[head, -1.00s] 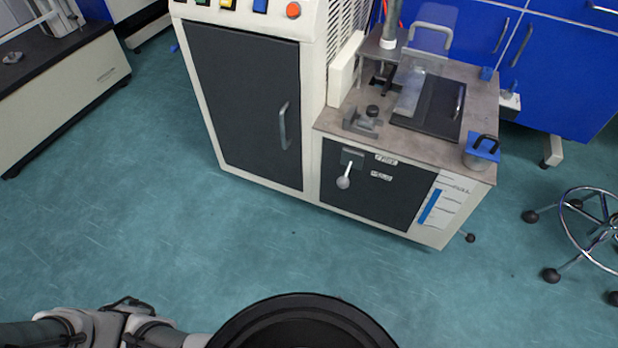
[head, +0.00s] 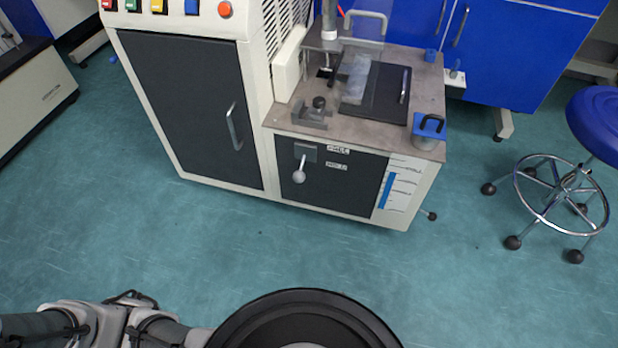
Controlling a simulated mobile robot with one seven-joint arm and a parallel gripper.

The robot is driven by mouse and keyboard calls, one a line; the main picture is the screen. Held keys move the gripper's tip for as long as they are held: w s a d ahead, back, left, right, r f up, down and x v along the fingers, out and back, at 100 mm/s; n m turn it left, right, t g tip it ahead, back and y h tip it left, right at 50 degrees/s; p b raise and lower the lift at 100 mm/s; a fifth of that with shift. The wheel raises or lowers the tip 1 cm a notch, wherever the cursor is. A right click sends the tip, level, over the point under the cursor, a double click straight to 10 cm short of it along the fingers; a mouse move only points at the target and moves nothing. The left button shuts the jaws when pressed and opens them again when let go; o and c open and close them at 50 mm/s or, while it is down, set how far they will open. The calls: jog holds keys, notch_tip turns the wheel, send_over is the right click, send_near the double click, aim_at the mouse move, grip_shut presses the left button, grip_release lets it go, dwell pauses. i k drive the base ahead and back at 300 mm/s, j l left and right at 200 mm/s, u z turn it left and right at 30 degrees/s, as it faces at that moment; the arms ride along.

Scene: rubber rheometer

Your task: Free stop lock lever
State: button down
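A lever with a pale round knob (head: 299,176) hangs from a grey bracket (head: 305,153) on the dark front panel of the rheometer's low section (head: 337,181). The lever points down and slightly left. Two small label plates are to the right of the bracket, too small to read surely. A grey clamp-like block with a dark knob (head: 313,111) sits on the bench top above the lever. I cannot tell which of these is the stop lock lever. My gripper is not in view; only parts of my own arm and body show at the bottom edge.
A tall cabinet with a dark door and handle (head: 234,126) stands left of the low section. A blue-lidded pot (head: 427,135) stands at the top's right corner. A blue stool (head: 559,192) on castors stands at the right. The green floor (head: 250,255) in front is clear.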

aim_at(299, 176)
jog(key=k+l, duration=0.1)
jog(key=l, duration=0.3)
jog(key=k+l, duration=0.15)
jog(key=l, duration=0.2)
jog(key=k+l, duration=0.1)
jog(key=l, duration=0.3)
jog(key=k+l, duration=0.1)
jog(key=l, duration=0.3)
